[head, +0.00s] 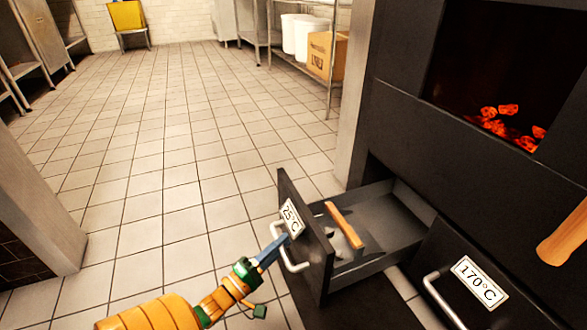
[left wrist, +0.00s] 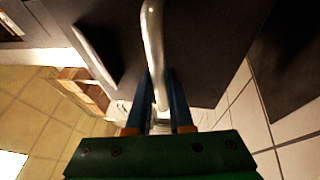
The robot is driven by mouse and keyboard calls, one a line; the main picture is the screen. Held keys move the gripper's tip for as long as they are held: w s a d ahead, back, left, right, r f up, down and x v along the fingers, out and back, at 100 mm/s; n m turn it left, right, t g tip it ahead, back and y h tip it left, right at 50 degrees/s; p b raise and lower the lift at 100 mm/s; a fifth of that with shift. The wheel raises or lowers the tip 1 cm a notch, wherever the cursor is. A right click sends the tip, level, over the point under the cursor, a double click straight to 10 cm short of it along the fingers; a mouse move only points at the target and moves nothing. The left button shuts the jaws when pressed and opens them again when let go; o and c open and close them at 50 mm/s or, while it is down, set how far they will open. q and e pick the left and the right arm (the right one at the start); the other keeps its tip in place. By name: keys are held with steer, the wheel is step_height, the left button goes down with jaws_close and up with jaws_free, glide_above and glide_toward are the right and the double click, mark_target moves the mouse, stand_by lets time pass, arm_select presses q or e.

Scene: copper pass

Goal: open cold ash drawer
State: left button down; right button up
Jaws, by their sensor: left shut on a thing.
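The cold ash drawer (head: 302,246), labelled 25°C, stands pulled out of the dark oven front in the head view. A wooden-handled tool (head: 345,226) lies inside it. My left gripper (head: 277,246) is shut on the drawer's pale bar handle (head: 292,267). In the left wrist view the handle (left wrist: 154,50) passes between the two blue fingers (left wrist: 160,100). The other ash drawer (head: 460,285), labelled 170°C, is shut at the lower right. My right gripper is not in view.
Glowing coals (head: 508,125) burn in the oven opening above. A wooden handle (head: 565,235) juts in at the right edge. A rack with white buckets (head: 303,38) and a cardboard box (head: 326,55) stands behind. The tiled floor (head: 150,150) at left is clear.

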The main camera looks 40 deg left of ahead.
arm_select(q)
steer(key=s+a, duration=0.3)
steer(key=s, duration=0.4)
steer(key=shift+s, duration=0.4)
steer(key=c, duration=0.8)
jaws_free()
steer(key=s+f, duration=0.1)
steer(key=s, duration=0.6)
steer(key=shift+f, duration=0.15)
